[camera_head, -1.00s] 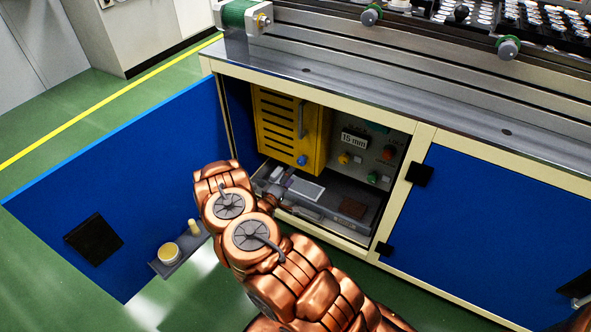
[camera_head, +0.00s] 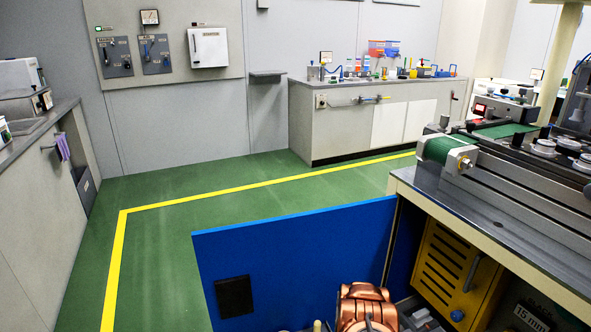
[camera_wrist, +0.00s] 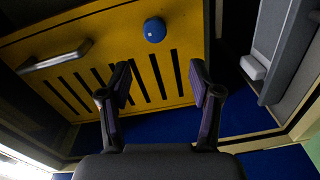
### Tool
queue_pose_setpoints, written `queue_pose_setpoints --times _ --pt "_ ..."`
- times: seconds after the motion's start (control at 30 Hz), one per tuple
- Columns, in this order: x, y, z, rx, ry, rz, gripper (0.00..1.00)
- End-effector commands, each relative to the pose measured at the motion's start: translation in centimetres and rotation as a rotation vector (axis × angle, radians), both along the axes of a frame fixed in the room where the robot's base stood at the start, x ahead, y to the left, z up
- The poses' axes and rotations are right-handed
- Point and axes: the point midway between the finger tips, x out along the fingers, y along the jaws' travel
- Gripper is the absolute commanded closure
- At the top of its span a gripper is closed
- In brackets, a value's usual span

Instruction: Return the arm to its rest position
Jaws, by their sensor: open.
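My gripper (camera_wrist: 159,88) shows in the wrist view with its two fingers spread apart and nothing between them. It is in front of a yellow slatted door (camera_wrist: 150,70) with a blue knob (camera_wrist: 155,30) and a metal bar handle (camera_wrist: 55,57). I cannot tell whether a finger touches the door. In the head view, only a copper-coloured part of my arm shows at the bottom edge, beside the open blue cabinet door (camera_head: 300,262). My gripper is out of that view. The yellow door also shows there (camera_head: 440,262) inside the cabinet.
The blue cabinet door stands wide open to the left of the workbench (camera_head: 455,200). A grey wall block (camera_wrist: 272,50) is right of the gripper. Green floor with a yellow line (camera_head: 250,186) is clear beyond. A far counter (camera_head: 335,125) holds lab items.

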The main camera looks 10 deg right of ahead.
Motion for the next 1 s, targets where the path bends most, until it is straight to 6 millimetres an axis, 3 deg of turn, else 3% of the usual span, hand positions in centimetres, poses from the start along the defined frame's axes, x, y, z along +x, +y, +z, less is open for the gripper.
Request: queue_pose_setpoints --times 0.27,0.6,0.83,1.0 --pt "6.1 5.0 -0.1 0.318 -0.123 0.091 0.36" --pt "12.8 14.6 2.8 0.756 -0.234 0.224 0.36" --pt "14.9 21.7 6.7 1.019 -0.248 0.304 0.36" --pt "14.8 26.7 10.1 1.193 -0.225 0.353 0.36"
